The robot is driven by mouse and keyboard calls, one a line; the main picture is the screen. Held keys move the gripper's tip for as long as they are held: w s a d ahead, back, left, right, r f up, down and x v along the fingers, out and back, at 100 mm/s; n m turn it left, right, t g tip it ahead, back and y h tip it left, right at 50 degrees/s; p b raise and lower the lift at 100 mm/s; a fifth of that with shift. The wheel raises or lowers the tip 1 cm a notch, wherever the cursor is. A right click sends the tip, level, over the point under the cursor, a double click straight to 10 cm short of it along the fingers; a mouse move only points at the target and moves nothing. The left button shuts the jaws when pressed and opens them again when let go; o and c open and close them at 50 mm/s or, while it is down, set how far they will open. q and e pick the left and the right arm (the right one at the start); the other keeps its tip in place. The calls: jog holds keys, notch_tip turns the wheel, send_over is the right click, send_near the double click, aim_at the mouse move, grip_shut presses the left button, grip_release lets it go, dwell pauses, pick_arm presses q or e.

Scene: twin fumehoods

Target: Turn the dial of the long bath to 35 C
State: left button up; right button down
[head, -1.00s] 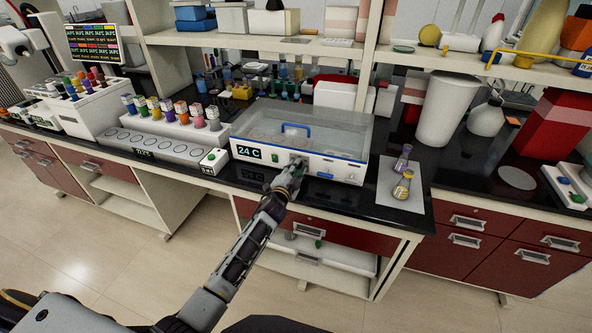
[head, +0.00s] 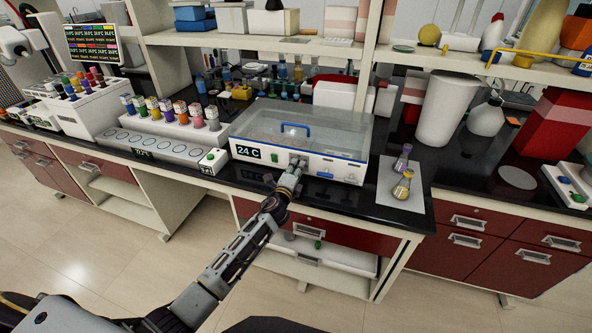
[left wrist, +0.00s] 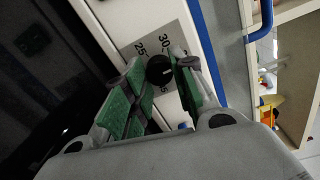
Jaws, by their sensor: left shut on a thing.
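The long bath (head: 330,168) is a white box with a clear lid and blue trim on the black bench. Its display (head: 248,152) reads 24 C. My left gripper (head: 298,163) is at the bath's front panel, right of the display. In the left wrist view, the black dial (left wrist: 159,70) sits on a grey scale plate, with marks 25 and 30 readable and another partly hidden. The green-padded fingers of my left gripper (left wrist: 162,82) are shut on the dial, one on each side. My right gripper is not in view.
Two small flasks (head: 402,185) stand on a white mat right of the bath. A long rack unit with colourful-capped bottles (head: 168,150) stands to the left. A shelf (head: 260,40) runs above the bench. The floor in front is clear.

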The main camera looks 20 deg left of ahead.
pick_arm(q)
jog(key=shift+f, duration=0.1)
dwell(0.3)
jog(key=o, duration=1)
jog(key=shift+o, duration=0.2)
jog(key=shift+s, duration=0.15)
jog(key=s, duration=1.1)
jog(key=shift+s+r, duration=0.35)
jog(key=shift+a, duration=0.1)
